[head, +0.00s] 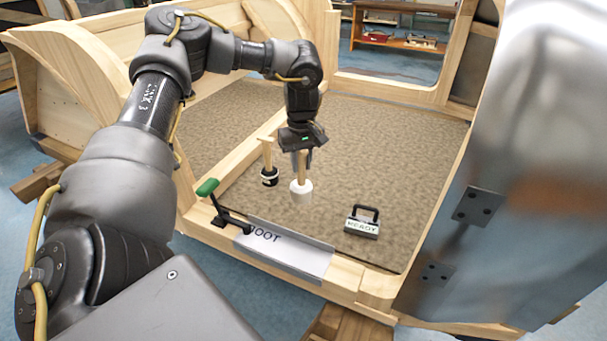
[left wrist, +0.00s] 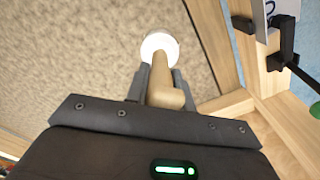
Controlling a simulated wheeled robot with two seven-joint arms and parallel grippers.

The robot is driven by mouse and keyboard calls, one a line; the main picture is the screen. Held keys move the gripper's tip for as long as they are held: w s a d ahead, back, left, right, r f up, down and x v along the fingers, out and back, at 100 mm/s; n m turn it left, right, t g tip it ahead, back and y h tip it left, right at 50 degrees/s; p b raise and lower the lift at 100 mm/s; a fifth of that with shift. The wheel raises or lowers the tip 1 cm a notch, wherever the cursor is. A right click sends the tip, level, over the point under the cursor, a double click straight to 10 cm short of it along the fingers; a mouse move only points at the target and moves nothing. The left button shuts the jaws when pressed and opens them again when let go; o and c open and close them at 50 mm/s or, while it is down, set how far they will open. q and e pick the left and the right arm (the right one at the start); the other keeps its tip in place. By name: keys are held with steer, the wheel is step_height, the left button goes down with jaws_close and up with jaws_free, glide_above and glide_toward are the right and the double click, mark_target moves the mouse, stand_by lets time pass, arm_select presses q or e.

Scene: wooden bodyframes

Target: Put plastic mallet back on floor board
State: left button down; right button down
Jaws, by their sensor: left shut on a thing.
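The plastic mallet has a white head (head: 301,191) and a pale wooden handle, and it stands head down over the carpeted floor board (head: 400,170). My left gripper (head: 302,164) points down and is shut on the handle. In the left wrist view the handle (left wrist: 165,95) lies between the two grey fingers, with the white head (left wrist: 159,46) beyond them. I cannot tell whether the head touches the floor board. My right gripper is not in view.
A second mallet with a black head (head: 269,177) stands just left of the white one. A padlock-shaped block marked READY (head: 362,222) sits to the right. A green-handled clamp (head: 208,188) and BOOT sign (head: 290,250) are on the front rail. A metal panel (head: 540,150) fills the right.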

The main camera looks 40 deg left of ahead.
arm_select(q)
steer(key=f, duration=0.1)
steer(key=w+a+f, duration=0.1)
steer(key=w+f, duration=0.1)
steer(key=shift+w+a+f, duration=0.15)
steer(key=shift+a+f, duration=0.05)
steer(key=shift+a, duration=0.05)
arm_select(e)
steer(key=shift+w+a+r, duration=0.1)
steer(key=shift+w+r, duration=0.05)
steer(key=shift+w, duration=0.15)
arm_select(q)
steer(key=f, duration=0.3)
steer(key=shift+w+a+f, duration=0.15)
steer(key=shift+w+f, duration=0.05)
steer(key=shift+f, duration=0.1)
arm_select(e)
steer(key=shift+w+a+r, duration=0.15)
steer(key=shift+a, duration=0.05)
arm_select(q)
steer(key=shift+f, duration=0.1)
steer(key=c, duration=1.2)
jaws_free()
steer(key=shift+c, duration=0.2)
steer(key=shift+o, duration=0.3)
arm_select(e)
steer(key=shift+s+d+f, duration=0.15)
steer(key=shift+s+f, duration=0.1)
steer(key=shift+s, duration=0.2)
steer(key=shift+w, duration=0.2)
